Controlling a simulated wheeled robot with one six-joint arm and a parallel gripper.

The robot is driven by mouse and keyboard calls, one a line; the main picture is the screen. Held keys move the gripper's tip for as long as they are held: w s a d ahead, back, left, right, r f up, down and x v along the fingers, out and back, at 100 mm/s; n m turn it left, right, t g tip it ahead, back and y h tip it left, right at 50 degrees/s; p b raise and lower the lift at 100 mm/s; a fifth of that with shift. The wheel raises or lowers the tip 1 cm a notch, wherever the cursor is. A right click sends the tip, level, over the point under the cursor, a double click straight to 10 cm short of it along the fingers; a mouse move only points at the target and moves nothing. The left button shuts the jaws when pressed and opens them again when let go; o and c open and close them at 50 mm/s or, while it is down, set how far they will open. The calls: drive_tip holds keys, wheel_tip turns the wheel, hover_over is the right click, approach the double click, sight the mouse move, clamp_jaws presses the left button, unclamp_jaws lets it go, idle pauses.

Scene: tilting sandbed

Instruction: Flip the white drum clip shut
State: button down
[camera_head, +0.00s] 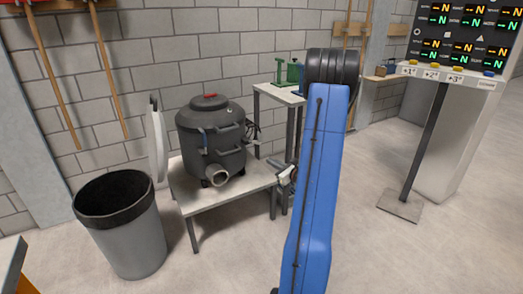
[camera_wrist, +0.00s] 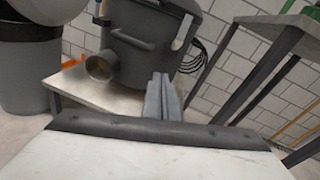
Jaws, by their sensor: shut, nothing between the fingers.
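The dark grey drum (camera_head: 212,145) with a red top piece stands on a low table. In the wrist view the drum (camera_wrist: 145,35) is cut off at the top. My gripper (camera_head: 283,173) is at the table's right edge, apart from the drum, partly behind my blue arm. In the wrist view its fingers (camera_wrist: 163,92) are together and empty, pointing toward the drum's lower side.
The low table (camera_head: 190,197) has free room around the drum. A taller table (camera_head: 268,92) with green items stands behind right. A display post (camera_head: 425,145) is far right.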

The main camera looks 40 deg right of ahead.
sight(254, 142)
drive_tip(key=shift+s+d+f+m+h, duration=0.25)
drive_tip(key=shift+d+f+h, duration=0.05)
drive_tip(key=shift+d, duration=0.3)
drive_tip(key=shift+s+d+f+m+h, duration=0.2)
drive_tip(key=shift+d+f+m+h, duration=0.1)
drive_tip(key=shift+d, duration=0.25)
drive_tip(key=shift+w, duration=0.1)
drive_tip(key=w+d+r, duration=0.1)
drive_tip(key=w+r, duration=0.1)
drive_tip(key=w, duration=0.9)
drive_tip(key=shift+r, duration=0.35)
drive_tip(key=shift+r, duration=0.1)
